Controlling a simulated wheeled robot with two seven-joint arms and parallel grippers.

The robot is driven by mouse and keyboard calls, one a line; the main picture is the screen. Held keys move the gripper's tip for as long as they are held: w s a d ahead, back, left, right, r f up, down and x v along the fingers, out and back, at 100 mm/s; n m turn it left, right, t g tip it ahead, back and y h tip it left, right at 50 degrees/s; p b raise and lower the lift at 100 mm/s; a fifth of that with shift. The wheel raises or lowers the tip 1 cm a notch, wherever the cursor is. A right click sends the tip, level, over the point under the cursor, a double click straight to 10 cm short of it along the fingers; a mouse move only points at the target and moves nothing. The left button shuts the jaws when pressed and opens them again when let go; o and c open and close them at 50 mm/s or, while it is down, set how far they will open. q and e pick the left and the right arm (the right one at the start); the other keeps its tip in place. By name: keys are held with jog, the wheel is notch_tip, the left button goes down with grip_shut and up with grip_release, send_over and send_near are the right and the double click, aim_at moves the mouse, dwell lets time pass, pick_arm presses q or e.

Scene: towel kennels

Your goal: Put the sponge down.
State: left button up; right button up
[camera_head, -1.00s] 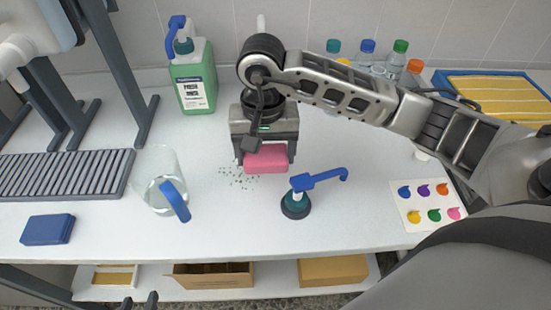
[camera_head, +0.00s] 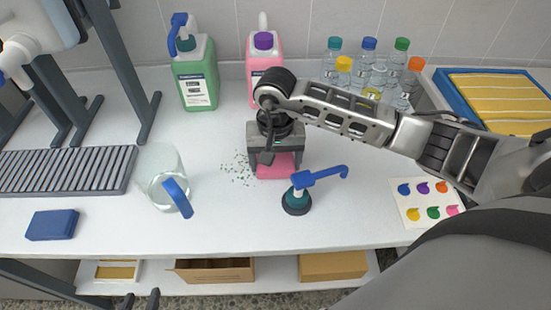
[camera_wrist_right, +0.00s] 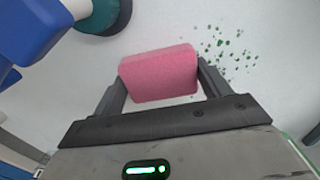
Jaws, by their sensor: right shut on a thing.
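The pink sponge (camera_head: 276,172) is between the fingers of my right gripper (camera_head: 277,163), low over the white counter. In the right wrist view the sponge (camera_wrist_right: 160,75) sits between both fingers of the right gripper (camera_wrist_right: 160,83), which is shut on it. I cannot tell whether its underside touches the counter. Green crumbs (camera_head: 240,170) lie on the counter just left of the sponge. My left gripper (camera_head: 141,301) shows only as two dark fingertips, apart and empty, at the bottom edge.
A blue-handled pump with a teal base (camera_head: 297,200) stands close right of the sponge. A glass jug (camera_head: 160,172) and blue block (camera_head: 52,225) are at left. Green (camera_head: 197,80) and pink (camera_head: 263,75) jugs and several bottles stand behind. The counter's front middle is clear.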

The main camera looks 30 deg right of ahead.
jog(key=o, duration=1)
jog(key=shift+c, duration=0.2)
